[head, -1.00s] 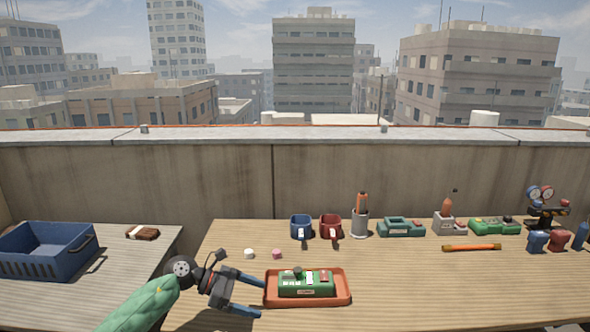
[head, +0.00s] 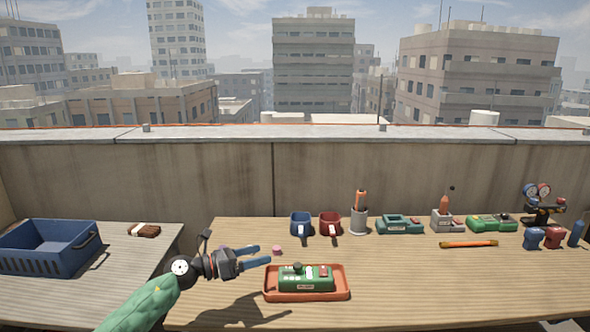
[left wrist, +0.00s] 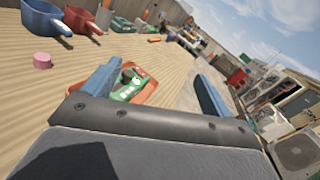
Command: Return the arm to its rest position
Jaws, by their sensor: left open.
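My left gripper (head: 256,257) is open and empty, raised above the wooden table. Its two blue fingers point right, toward the back left of an orange tray (head: 333,294). A green device (head: 305,278) with a dark knob and a red part sits in that tray. In the left wrist view the fingers (left wrist: 153,96) stand wide apart, and the tray (left wrist: 146,91) with the green device (left wrist: 128,90) shows between and beyond them. A small pink cylinder (head: 277,252) stands just beyond the fingertips. My right gripper is not in view.
Several tools and devices line the back right. A blue crate (head: 47,249) sits on the left table. The front right is clear.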

